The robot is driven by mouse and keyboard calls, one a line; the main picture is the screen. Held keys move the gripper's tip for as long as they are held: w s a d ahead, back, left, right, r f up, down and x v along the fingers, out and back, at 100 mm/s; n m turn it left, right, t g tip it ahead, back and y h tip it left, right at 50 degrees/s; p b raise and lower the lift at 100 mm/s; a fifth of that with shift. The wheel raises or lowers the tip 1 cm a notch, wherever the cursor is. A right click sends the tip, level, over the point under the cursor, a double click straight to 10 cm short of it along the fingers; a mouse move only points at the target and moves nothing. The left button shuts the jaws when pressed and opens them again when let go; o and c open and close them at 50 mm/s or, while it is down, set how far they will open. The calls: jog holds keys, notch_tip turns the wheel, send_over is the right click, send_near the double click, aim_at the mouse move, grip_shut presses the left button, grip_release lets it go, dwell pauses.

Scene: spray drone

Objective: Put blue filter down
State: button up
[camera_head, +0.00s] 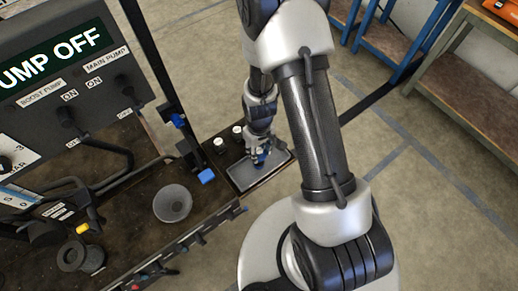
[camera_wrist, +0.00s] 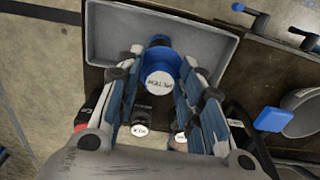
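The blue filter (camera_wrist: 160,66) has a round white label on its end and sits between my fingers in the wrist view. My gripper (camera_wrist: 161,62) has one finger on each side of the filter, close against its blue body, and appears shut on it. The filter is over the grey tray (camera_wrist: 112,38); I cannot tell whether it touches the tray floor. In the head view, my gripper (camera_head: 259,157) points down at the grey tray (camera_head: 279,161), and only a little blue of the filter shows.
Two white-capped dark items (camera_wrist: 141,129) (camera_wrist: 181,138) stand beside the tray. A blue block (camera_wrist: 272,119) and a grey bowl (camera_head: 172,203) are on the dark bench. The pump control panel (camera_head: 60,75) rises at the left. Open floor lies right of the tray.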

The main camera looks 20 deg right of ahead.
jog(key=shift+o, duration=0.4)
jog(key=shift+r, duration=0.1)
jog(key=s+r+m+t+p, duration=0.25)
jog(key=r+p, duration=0.25)
jog(key=r, duration=2.6)
jog(key=s+r+m+t, duration=0.1)
jog(key=s+r+t, duration=0.1)
jog(key=s+r, duration=0.8)
jog(key=s, duration=0.2)
jog(key=shift+s+r, duration=0.3)
jog(key=shift+r, duration=0.05)
